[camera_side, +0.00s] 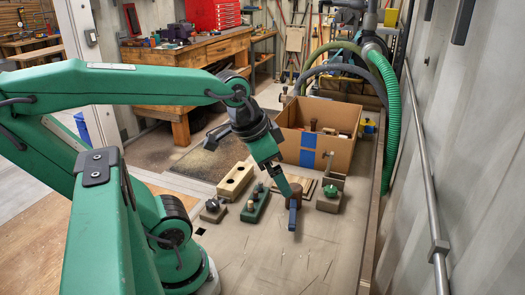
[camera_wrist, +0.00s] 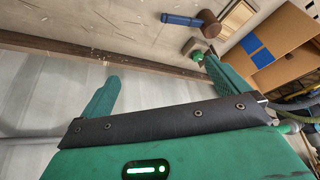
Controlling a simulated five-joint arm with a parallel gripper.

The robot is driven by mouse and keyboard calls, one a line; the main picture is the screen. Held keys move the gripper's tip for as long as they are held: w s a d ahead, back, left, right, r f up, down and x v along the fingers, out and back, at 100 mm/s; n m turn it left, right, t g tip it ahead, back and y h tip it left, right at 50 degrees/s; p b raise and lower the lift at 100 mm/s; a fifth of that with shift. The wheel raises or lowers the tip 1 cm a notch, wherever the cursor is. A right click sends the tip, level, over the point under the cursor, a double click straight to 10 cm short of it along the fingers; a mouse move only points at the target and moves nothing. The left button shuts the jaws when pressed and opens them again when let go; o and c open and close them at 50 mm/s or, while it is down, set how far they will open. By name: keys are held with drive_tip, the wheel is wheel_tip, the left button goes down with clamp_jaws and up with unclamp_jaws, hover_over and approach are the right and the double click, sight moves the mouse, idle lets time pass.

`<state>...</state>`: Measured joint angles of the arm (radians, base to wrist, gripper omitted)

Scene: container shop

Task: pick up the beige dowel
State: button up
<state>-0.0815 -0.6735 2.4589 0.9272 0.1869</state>
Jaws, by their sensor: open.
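My gripper (camera_side: 284,187) reaches down over the bench in the side view. In the wrist view my gripper (camera_wrist: 160,92) shows its two green fingers wide apart with nothing between them. In the side view its tip is close to a mallet with a blue handle (camera_side: 292,215); I cannot tell whether they touch. I cannot make out a beige dowel with certainty in either view. An open cardboard box (camera_side: 291,147) holds several small things, too small to tell apart.
A pale block with holes (camera_side: 235,181), a green block with pegs (camera_side: 255,207) and a small knobbed block (camera_side: 213,210) stand left of my gripper. A green-topped piece (camera_side: 329,196) stands right. The mallet (camera_wrist: 181,20) lies apart from my fingers in the wrist view. The near bench is clear.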

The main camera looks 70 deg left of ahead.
drive_tip(key=shift+s+d+r+n+t, duration=0.1)
drive_tip(key=shift+s+d+n+t, duration=0.15)
drive_tip(key=shift+d, duration=0.25)
drive_tip(key=shift+s+d+n+t, duration=0.1)
drive_tip(key=shift+s+d+n, duration=0.05)
drive_tip(key=shift+d+n, duration=0.25)
drive_tip(key=c, duration=1.3)
drive_tip(key=g, duration=0.6)
hover_over(250, 202)
drive_tip(key=shift+n, duration=0.45)
wheel_tip(250, 202, down, 13)
drive_tip(key=shift+f, duration=0.1)
drive_tip(key=shift+f, duration=1.25)
